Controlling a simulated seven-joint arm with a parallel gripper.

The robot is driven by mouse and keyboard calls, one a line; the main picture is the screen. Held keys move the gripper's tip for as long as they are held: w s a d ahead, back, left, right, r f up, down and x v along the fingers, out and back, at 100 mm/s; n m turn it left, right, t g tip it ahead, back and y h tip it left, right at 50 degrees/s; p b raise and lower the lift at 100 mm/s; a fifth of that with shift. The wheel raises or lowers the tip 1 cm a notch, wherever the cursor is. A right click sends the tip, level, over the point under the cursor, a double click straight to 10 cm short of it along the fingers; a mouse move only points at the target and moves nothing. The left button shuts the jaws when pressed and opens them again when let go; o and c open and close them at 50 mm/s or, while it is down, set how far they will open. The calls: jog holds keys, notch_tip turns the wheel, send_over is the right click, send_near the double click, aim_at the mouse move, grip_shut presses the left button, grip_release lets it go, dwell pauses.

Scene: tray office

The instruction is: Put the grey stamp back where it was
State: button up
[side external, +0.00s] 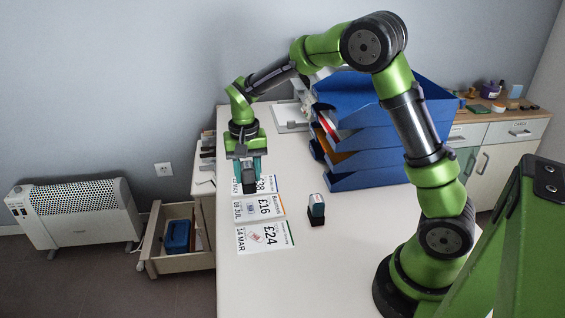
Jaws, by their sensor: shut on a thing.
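My gripper (247,177) points down over the far end of the row of price papers, near the left edge of the white table. It is shut on the grey stamp (248,188), of which only a small dark part shows below the fingers. The fingers hide the rest. I cannot tell whether the stamp touches the paper or hangs just above it.
Three printed papers lie in a row, including the £16 paper (258,207) and the £24 paper (262,238). Blue stacked trays (370,160) stand at the back right. An open drawer (178,262) holds a blue thing. The table's front middle is clear.

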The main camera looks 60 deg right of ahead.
jog(key=s+d+r, duration=0.1)
jog(key=s+d, duration=0.3)
jog(key=d, duration=0.4)
jog(key=s+d+r, duration=0.1)
jog(key=s+d, duration=0.2)
jog(key=d, duration=0.5)
notch_tip(320, 180, down, 10)
jog(key=shift+s+a+r, duration=0.1)
jog(key=shift+r, duration=0.15)
jog(key=shift+f, duration=0.1)
jog(key=o, duration=0.8)
jog(key=shift+o, duration=0.2)
